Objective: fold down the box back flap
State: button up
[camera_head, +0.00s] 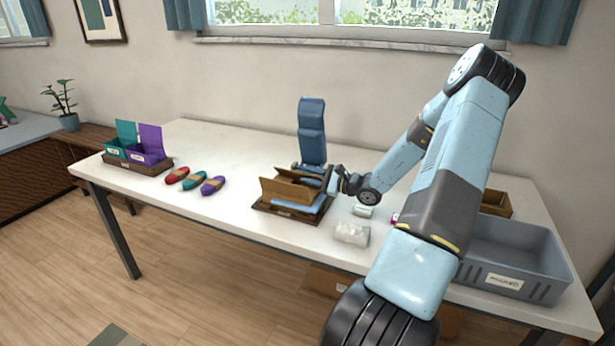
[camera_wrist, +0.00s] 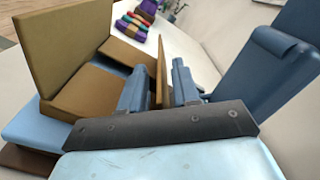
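The brown cardboard box (camera_head: 289,190) stands on a dark tray (camera_head: 283,211) near the middle of the table, with flaps raised. In the wrist view, a tall flap (camera_wrist: 65,48) stands at the left and a flatter panel (camera_wrist: 88,92) lies beside it. My gripper (camera_head: 331,181) is at the box's right side. In the wrist view, my gripper (camera_wrist: 160,88) has its two blue fingers apart, with a thin upright flap (camera_wrist: 160,65) between them. Small gaps seem to show on both sides of that flap. Which side flap it is, I cannot tell for sure.
A tall blue stand (camera_head: 311,132) rises just behind the box. Red, teal and purple cord bundles (camera_head: 195,181) and a tray with teal and purple boxes (camera_head: 137,165) lie left. A clear packet (camera_head: 351,234) lies front right; a grey bin (camera_head: 515,262) stands far right.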

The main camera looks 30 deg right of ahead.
jog(key=shift+w+a, duration=0.35)
jog(key=shift+w, duration=0.15)
jog(key=shift+c, duration=0.4)
grip_shut()
